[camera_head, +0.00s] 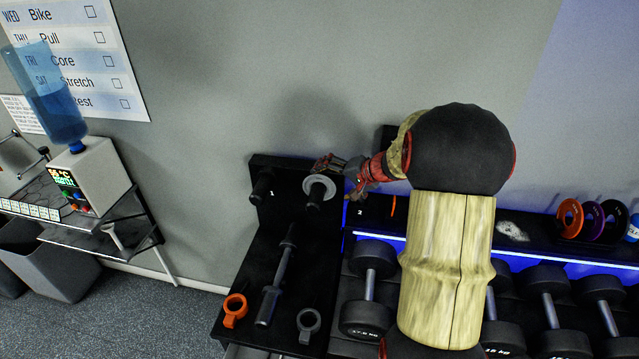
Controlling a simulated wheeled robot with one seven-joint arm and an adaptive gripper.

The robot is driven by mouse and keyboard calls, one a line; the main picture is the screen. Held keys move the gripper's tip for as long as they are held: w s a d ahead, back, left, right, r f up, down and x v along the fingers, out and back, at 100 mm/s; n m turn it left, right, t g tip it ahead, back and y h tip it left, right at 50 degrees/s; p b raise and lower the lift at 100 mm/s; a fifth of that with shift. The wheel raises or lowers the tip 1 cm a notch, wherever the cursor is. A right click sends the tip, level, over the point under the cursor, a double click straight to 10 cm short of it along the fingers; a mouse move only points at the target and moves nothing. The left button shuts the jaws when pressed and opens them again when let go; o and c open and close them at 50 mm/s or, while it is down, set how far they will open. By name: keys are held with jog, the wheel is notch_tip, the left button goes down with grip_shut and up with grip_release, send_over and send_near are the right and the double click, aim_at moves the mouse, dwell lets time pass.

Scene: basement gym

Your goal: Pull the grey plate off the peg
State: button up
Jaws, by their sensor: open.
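The grey plate (309,183) is a small light-grey ring. It sits around a black peg (317,193) that sticks out from the upright black board. My gripper (339,176) is open at the plate's right side, with one finger near its upper edge and the other to its lower right. I cannot tell whether the fingers touch the plate. My arm comes in from the right and hides part of the shelf behind it.
An empty black peg (262,186) stands left of the plate. Below lie a dark bar (273,283), an orange collar (235,309) and a grey collar (308,323). Dumbbells (367,288) and coloured plates (569,217) are on the right. A water dispenser (92,178) stands left.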

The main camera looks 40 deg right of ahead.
aim_at(318, 189)
jog(key=x, duration=0.7)
jog(key=shift+a+f, duration=0.25)
jog(key=shift+a, duration=0.05)
jog(key=shift+c, duration=0.4)
jog(key=c, duration=1.3)
